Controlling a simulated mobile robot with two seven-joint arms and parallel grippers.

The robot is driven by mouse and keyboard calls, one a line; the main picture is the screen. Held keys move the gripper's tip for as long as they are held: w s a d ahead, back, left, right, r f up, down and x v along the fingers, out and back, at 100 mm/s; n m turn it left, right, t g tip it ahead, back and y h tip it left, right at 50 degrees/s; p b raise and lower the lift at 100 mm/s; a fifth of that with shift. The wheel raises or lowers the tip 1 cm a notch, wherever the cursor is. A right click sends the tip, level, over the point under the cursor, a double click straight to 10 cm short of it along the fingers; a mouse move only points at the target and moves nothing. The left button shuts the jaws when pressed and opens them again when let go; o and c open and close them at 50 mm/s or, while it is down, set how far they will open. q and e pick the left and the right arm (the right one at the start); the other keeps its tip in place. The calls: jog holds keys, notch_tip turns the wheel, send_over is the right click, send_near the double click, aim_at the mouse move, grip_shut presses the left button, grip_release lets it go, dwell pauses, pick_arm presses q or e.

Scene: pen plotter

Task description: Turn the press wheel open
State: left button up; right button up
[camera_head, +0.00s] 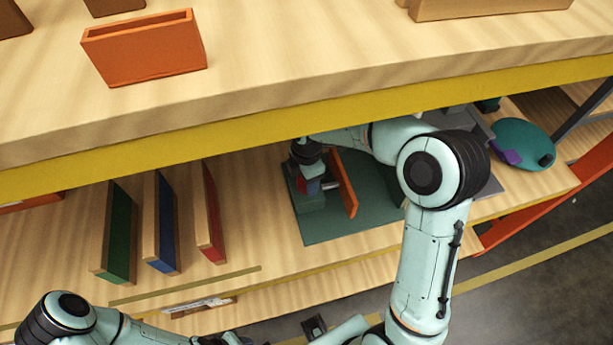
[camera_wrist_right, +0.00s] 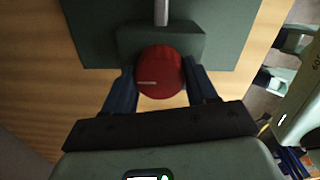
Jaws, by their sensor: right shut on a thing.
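The red press wheel (camera_wrist_right: 160,72) faces the right wrist camera, with a pale line across its lower left face. My right gripper (camera_wrist_right: 161,90) is shut on it, one dark finger on each side of the rim. Behind the wheel is a dark green block (camera_wrist_right: 190,42) with a metal rod (camera_wrist_right: 161,12) beyond it. In the head view my right gripper (camera_head: 309,172) is over the press on its green base plate (camera_head: 330,233), and little of the wheel shows. My left arm enters at the lower left; its jaws are not clear at the bottom edge.
An orange panel (camera_head: 345,185) stands upright beside the press block. Green (camera_head: 121,235), blue (camera_head: 166,225) and red (camera_head: 211,215) upright boards stand to the left. An upper shelf with a yellow edge (camera_head: 270,125) overhangs the bench. A teal disc (camera_head: 525,142) lies at the right.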

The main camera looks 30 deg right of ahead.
dwell(0.3)
jog(key=o, duration=1)
jog(key=shift+o, duration=0.2)
notch_tip(320, 180, up, 8)
jog(key=shift+f+p, duration=0.2)
jog(key=shift+p, duration=0.15)
